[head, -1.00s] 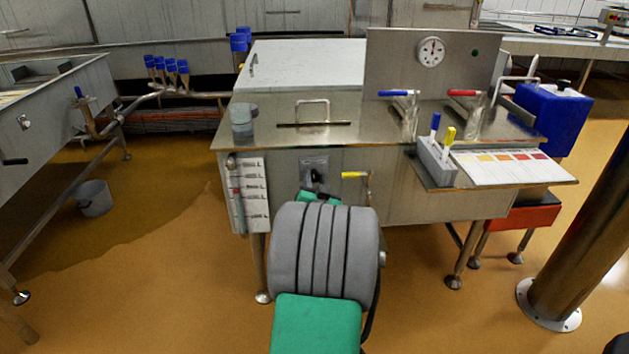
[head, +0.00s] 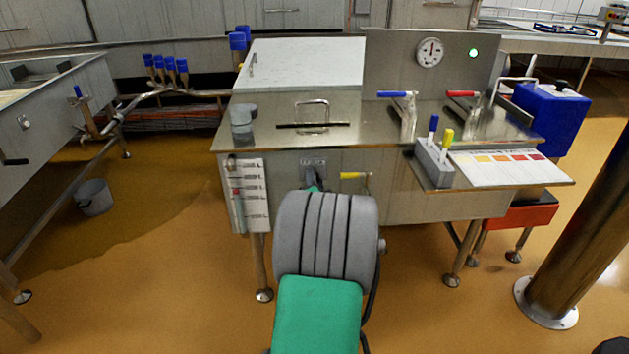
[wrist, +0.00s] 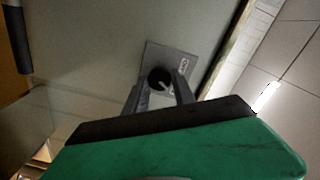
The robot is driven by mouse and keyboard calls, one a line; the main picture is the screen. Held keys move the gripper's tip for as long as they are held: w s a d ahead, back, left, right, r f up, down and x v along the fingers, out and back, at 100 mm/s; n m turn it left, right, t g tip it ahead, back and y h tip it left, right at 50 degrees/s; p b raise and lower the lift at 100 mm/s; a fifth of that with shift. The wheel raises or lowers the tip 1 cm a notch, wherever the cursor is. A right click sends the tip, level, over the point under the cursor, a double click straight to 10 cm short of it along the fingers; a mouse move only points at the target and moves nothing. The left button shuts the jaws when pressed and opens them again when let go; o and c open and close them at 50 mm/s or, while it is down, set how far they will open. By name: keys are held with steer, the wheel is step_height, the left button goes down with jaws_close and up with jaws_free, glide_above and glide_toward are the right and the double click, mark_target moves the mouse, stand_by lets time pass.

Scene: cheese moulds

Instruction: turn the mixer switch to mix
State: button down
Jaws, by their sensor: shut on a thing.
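The mixer switch is a black round knob (wrist: 159,75) with a pale pointer mark, on a grey plate with a small label. In the wrist view the two grey fingers of my gripper (wrist: 159,92) reach to the knob from both sides and are shut on it. In the head view the switch plate (head: 313,163) shows on the front of the steel vat (head: 410,205). My grey and green arm hides the knob and most of my gripper there. The label's lettering is too small to read.
A small indicator light (head: 474,53) glows on the upright panel beside a dial (head: 430,52). A yellow-handled valve (head: 354,176) is close to the right of the switch. A level scale (head: 250,195) hangs to its left. A steel post (head: 575,240) stands at the right.

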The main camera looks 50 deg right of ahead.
steer(key=shift+d, duration=0.1)
stand_by(0.3)
steer(key=c, duration=1.1)
jaws_free()
steer(key=v, duration=0.8)
